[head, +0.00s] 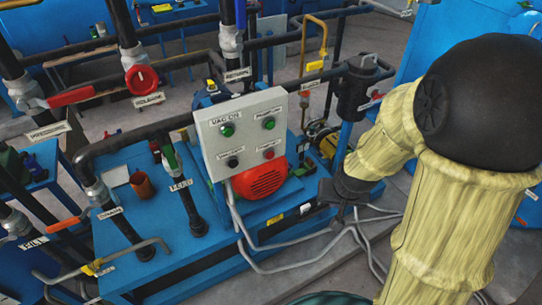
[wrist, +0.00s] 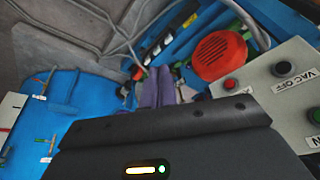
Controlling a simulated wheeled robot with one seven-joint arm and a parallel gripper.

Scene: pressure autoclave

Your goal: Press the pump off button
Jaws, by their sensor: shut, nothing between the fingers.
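The pale control box (head: 241,112) stands at the middle of the head view. Its upper row has two green buttons, one labelled VAC ON. The lower-right button, red with a blurred label, looks like the pump off button (head: 269,154); a darker button (head: 233,162) is to its left. In the wrist view the box is at the right edge, seen upside down. The likely pump off button (wrist: 232,84) is there beside the button labelled VAC OFF (wrist: 283,68). My gripper (head: 335,205) is shut and empty, apart from and right of the box; its fingers (wrist: 157,80) show purple in the wrist view.
A red motor cover (head: 260,180) sits just below the box on the blue pump base (head: 165,250). Grey cables (head: 270,270) loop below. A dark vertical filter pipe (head: 357,90) stands behind my gripper. Pipes and valves crowd the left.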

